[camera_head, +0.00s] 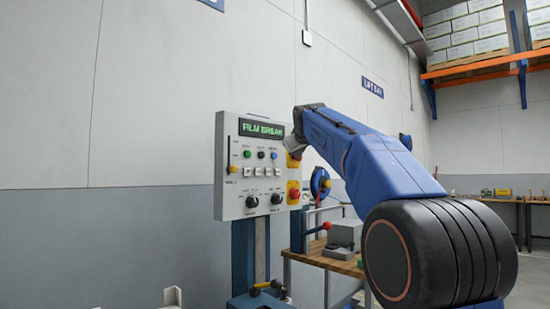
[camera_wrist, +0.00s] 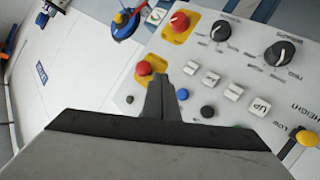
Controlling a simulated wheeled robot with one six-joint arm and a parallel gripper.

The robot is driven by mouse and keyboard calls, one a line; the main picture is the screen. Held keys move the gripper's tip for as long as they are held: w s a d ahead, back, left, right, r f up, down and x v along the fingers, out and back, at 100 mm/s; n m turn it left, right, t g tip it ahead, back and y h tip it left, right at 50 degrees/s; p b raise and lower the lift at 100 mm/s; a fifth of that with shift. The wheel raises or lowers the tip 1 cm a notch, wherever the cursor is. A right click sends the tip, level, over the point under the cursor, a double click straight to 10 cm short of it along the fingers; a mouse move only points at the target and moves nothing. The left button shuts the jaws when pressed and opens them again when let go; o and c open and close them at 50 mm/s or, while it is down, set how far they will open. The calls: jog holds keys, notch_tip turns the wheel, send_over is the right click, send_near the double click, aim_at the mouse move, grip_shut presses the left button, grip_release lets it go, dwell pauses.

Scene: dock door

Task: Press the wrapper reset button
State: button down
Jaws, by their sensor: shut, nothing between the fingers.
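The grey control panel (camera_head: 228,204) stands at the wall, its green display (camera_head: 261,130) reading "FILM BREAK". Below the display are a green button (camera_head: 247,154), a black button (camera_head: 261,155) and a blue button (camera_head: 274,155). Their labels are too small to read, so I cannot tell which is marked reset. My gripper (camera_head: 296,146) is at the panel's upper right corner, partly covering a red emergency button. In the wrist view its shut, empty fingers (camera_wrist: 160,84) are just left of the blue button (camera_wrist: 182,94); contact cannot be judged. The black button (camera_wrist: 207,111) lies further right.
Two red mushroom buttons on yellow plates, the upper (camera_wrist: 144,68) and lower (camera_wrist: 179,21), are close to my fingers. White push buttons (camera_wrist: 211,79) and black knobs (camera_wrist: 221,30) share the panel. A workbench (camera_head: 335,263) stands right of it.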

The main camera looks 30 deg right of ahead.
jog(key=w+a, duration=0.3)
jog(key=w, duration=0.5)
jog(key=shift+w, duration=0.2)
dwell(2.1)
jog(key=shift+w+a, duration=0.1)
jog(key=shift+w, duration=0.15)
jog(key=shift+w+a, duration=0.15)
jog(key=shift+w, duration=0.3)
dwell(1.0)
jog(key=shift+s, duration=0.15)
jog(key=shift+s+d, duration=0.3)
jog(key=shift+s, duration=0.35)
jog(key=shift+s+d, duration=0.3)
jog(key=shift+s, duration=0.5)
jog(key=shift+s+d, duration=0.25)
jog(key=shift+s, duration=0.55)
jog(key=shift+s+d, duration=0.3)
jog(key=shift+s, duration=0.5)
